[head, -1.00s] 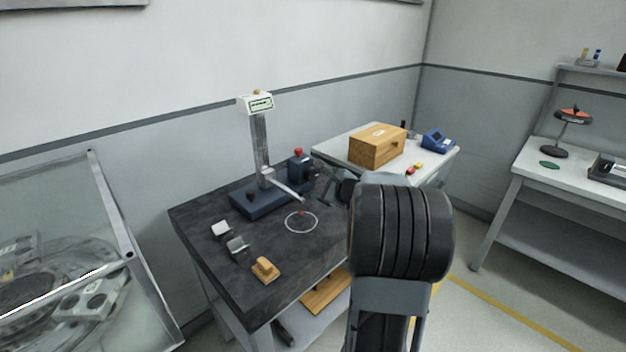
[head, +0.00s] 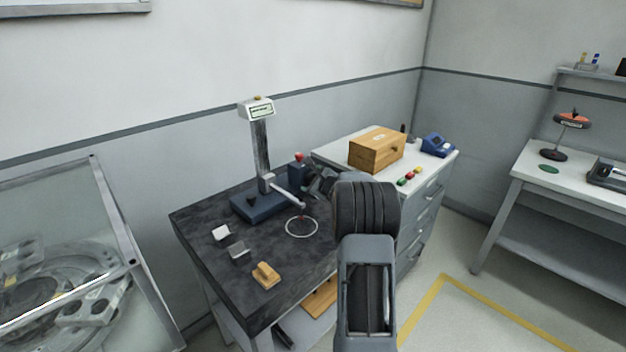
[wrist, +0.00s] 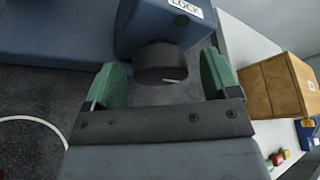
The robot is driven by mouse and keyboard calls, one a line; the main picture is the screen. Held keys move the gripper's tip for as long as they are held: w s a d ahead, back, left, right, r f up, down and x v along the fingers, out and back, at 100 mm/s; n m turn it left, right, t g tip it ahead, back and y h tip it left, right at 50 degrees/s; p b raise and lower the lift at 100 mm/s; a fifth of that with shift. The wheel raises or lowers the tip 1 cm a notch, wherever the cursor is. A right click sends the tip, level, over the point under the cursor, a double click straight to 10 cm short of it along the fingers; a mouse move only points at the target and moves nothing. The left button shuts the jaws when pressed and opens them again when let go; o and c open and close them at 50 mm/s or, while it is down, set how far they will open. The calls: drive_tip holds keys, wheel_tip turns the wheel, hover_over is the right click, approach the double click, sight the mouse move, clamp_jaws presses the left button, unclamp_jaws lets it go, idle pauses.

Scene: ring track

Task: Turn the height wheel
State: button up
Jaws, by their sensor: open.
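The height gauge's column (head: 261,148) rises from a blue base (head: 258,205) on the dark bench, with a small display head (head: 257,108) on top. A blue block (head: 297,174) with a red top stands at the base's right end. In the wrist view this block (wrist: 160,22) has a LOCK label, and a dark round wheel (wrist: 160,63) sticks out of it towards me. My gripper (wrist: 163,78) is open, its green pads on either side of the wheel with gaps showing. I cannot tell how deep the wheel sits between them. In the head view my arm hides the wheel.
Small blocks (head: 266,274) lie at the bench's front left, beside a white ring mark (head: 302,227). A probe arm reaches over the ring. A wooden box (head: 377,150) and coloured buttons (head: 409,178) are on the cabinet to the right.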

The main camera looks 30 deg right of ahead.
drive_tip(key=shift+w+f, duration=0.1)
drive_tip(key=shift+w, duration=0.3)
drive_tip(key=c, duration=0.9)
